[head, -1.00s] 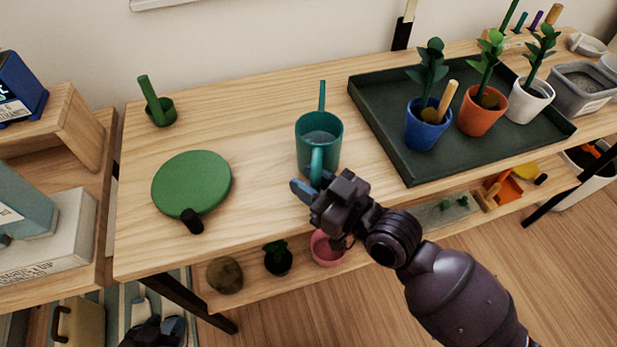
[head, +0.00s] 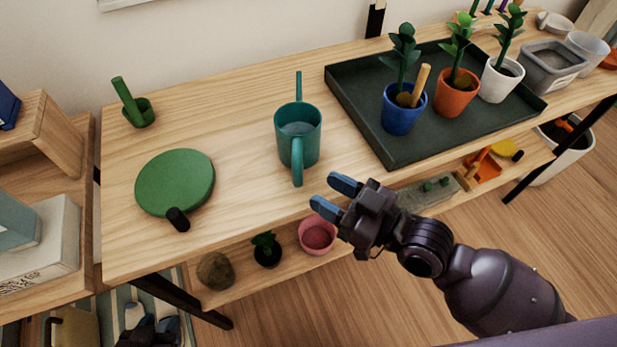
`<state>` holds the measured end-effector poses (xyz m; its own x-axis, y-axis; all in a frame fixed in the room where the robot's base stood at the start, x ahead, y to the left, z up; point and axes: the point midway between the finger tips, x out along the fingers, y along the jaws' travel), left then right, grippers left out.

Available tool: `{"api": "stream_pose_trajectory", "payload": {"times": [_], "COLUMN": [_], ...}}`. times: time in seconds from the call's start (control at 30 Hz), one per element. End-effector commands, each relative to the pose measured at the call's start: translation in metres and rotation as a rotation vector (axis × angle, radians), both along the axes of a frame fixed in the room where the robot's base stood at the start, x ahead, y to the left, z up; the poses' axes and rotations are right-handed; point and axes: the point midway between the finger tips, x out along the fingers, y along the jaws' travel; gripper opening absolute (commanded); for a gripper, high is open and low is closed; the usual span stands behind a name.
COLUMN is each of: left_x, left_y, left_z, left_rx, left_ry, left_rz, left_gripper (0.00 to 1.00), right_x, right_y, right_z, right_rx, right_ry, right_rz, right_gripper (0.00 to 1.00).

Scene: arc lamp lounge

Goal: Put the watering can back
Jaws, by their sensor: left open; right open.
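The teal watering can (head: 311,147) stands upright on the wooden bench (head: 235,110), left of the dark tray. Its handle faces the front edge and its thin spout points to the back wall. My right gripper (head: 335,197) is open and empty, in front and to the right of the can, apart from its handle. My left gripper (head: 150,325) is low at the bottom left, partly cut off by the frame, open, below the bench top. A green round disc (head: 175,180) with a dark knob lies on the bench left of the can.
The dark tray (head: 400,158) holds blue, orange and white pots with plants. A small green pot (head: 140,110) stands at the back left. The lower shelf holds a pink pot (head: 317,236), a dark plant pot (head: 267,251) and a brown ball (head: 216,271). Bench space around the can is clear.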

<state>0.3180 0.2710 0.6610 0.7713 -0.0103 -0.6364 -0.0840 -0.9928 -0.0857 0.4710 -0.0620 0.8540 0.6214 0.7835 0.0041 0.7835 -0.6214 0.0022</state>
Motion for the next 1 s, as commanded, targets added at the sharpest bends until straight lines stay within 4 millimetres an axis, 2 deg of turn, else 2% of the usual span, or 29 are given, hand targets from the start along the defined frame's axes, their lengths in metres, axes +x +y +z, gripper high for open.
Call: {"api": "stream_pose_trajectory", "payload": {"times": [0.1, 0.3, 0.73, 0.87, 1.0], "left_x": [-0.001, -0.002, -0.001, -0.001, -0.001], "left_y": [0.000, 0.000, 0.000, 0.000, 0.000], "left_z": [0.000, 0.000, 0.000, 0.001, 0.002], "left_rx": [0.001, 0.001, 0.000, 0.000, 0.000], "left_ry": [0.002, 0.002, 0.001, 0.000, -0.002], "left_rz": [0.001, 0.001, 0.001, 0.001, 0.001], "left_gripper": [0.43, 0.43, 0.43, 0.43, 0.43], "right_x": [-0.011, -0.022, -0.026, -0.028, -0.036], "right_y": [-0.014, -0.027, -0.032, -0.041, -0.068], "right_z": [0.000, 0.000, -0.003, -0.019, -0.057], "right_rx": [-0.004, 0.000, -0.001, -0.020, -0.077], "right_ry": [0.000, 0.000, 0.007, 0.044, 0.136], "right_rz": [0.001, 0.001, -0.010, -0.082, -0.240], "right_gripper": [0.44, 0.44, 0.44, 0.44, 0.44]}}
